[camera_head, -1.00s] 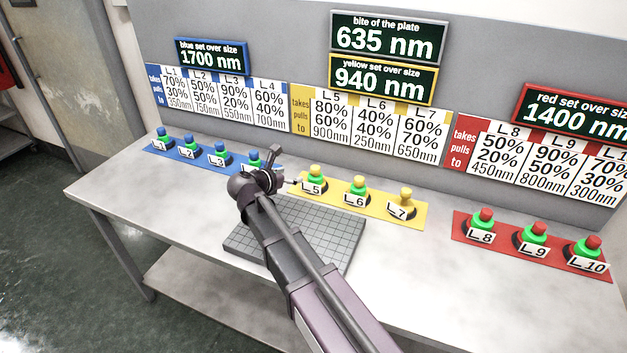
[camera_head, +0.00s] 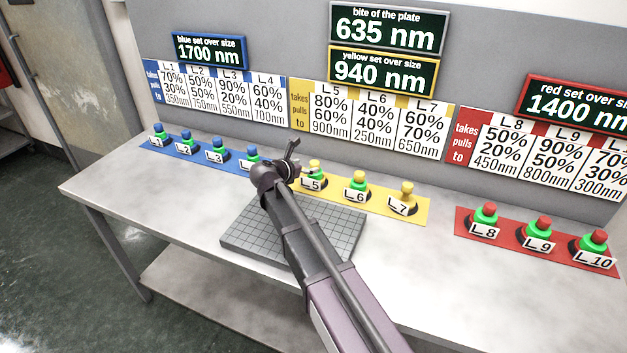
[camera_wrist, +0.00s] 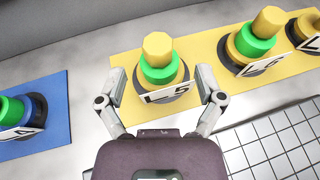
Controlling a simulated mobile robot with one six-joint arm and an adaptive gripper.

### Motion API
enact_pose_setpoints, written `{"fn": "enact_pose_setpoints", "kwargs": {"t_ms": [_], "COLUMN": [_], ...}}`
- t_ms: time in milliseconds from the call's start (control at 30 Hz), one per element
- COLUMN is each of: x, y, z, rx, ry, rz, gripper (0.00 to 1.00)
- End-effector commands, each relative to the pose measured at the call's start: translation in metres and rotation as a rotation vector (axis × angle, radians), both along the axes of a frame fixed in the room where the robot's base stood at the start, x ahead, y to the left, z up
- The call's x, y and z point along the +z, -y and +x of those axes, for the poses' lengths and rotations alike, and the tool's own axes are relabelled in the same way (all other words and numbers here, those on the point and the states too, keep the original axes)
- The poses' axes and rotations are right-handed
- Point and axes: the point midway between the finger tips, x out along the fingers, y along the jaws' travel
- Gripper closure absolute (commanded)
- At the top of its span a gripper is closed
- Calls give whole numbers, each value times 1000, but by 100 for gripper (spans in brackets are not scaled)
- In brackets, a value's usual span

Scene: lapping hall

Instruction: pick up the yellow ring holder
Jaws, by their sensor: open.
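Three yellow-knobbed holders stand upright in a row on a yellow mat (camera_head: 427,212). L5 (camera_head: 315,177) and L6 (camera_head: 357,187) show a green ring under the knob; L7 (camera_head: 405,200) shows no green in the head view. My gripper (camera_head: 293,160) is open beside L5 at the mat's left end. In the wrist view my gripper (camera_wrist: 162,76) has one finger on each side of L5 (camera_wrist: 157,68), with gaps on both sides. L5's label faces my palm. I cannot tell how high the fingertips are. L6 (camera_wrist: 255,45) stands right of the right finger.
Blue-knobbed holders stand on a blue mat (camera_head: 172,152) to the left, red-knobbed ones on a red mat (camera_head: 510,241) to the right. A grey gridded plate (camera_head: 240,235) lies in front, under my arm. A sign panel (camera_head: 300,45) rises behind. The bench's (camera_head: 130,187) left front is bare.

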Motion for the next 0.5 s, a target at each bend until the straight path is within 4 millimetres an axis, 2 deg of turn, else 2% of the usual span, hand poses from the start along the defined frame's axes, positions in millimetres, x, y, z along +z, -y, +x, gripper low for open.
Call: {"fn": "enact_pose_setpoints", "kwargs": {"t_ms": [500], "x": [-4], "y": [3], "z": [6], "rx": [0], "ry": [0], "rz": [0], "gripper": [13]}}
